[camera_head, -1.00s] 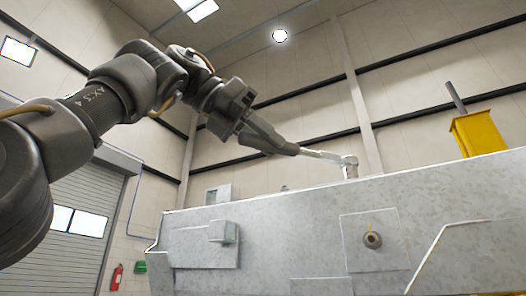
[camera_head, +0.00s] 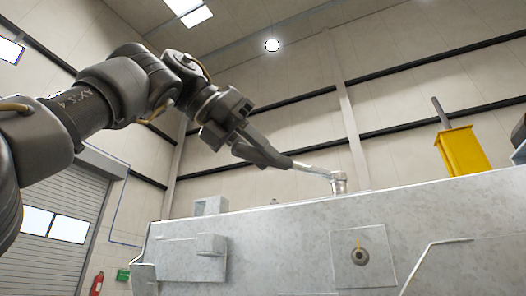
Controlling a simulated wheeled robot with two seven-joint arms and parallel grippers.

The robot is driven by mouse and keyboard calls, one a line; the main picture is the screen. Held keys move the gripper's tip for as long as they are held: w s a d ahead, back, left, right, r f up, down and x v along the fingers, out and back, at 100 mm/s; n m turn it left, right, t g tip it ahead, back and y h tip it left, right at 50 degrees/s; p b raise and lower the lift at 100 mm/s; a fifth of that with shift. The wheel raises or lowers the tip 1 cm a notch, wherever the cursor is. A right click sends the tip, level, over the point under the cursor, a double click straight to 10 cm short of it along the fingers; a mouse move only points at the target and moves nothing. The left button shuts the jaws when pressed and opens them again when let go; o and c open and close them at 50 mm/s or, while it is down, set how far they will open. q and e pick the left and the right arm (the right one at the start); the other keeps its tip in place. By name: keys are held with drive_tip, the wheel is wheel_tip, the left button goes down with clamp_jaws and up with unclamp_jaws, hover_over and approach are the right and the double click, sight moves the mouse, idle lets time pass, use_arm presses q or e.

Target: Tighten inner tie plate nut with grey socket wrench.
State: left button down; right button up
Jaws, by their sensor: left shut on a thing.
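My left gripper (camera_head: 283,163) comes in from the upper left and is shut on the grey socket wrench (camera_head: 314,170). The wrench handle points right and slightly down from the fingers. Its socket head (camera_head: 338,184) is upright at the top edge of the grey metal trailer frame (camera_head: 290,240). The inner tie plate nut is not visible; the frame's top edge hides what is under the socket, so I cannot tell whether it sits on a nut. My right gripper is not in view.
A yellow block with a grey rod (camera_head: 462,150) stands on the frame at right. A square plate with a round fitting (camera_head: 360,256) is on the front face. A grey box (camera_head: 210,206) rises behind the left top edge. Space above the frame is free.

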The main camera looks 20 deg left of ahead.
use_arm(q)
drive_tip(key=shift+w+a+r+h, duration=0.1)
drive_tip(key=shift+w+a+h, duration=0.2)
drive_tip(key=shift+m, duration=0.3)
drive_tip(key=shift+g, duration=0.3)
drive_tip(key=shift+w+a+r+m+g+h+p, duration=0.1)
drive_tip(key=shift+w+a+m+g+h+p, duration=0.1)
drive_tip(key=shift+w+a+m+g+p, duration=0.25)
drive_tip(key=shift+w+a+m+g+h+p, duration=0.15)
drive_tip(key=shift+w+a+m+h+p, duration=0.15)
drive_tip(key=shift+w+p, duration=0.35)
drive_tip(key=shift+a, duration=0.1)
drive_tip(key=shift+f, duration=0.2)
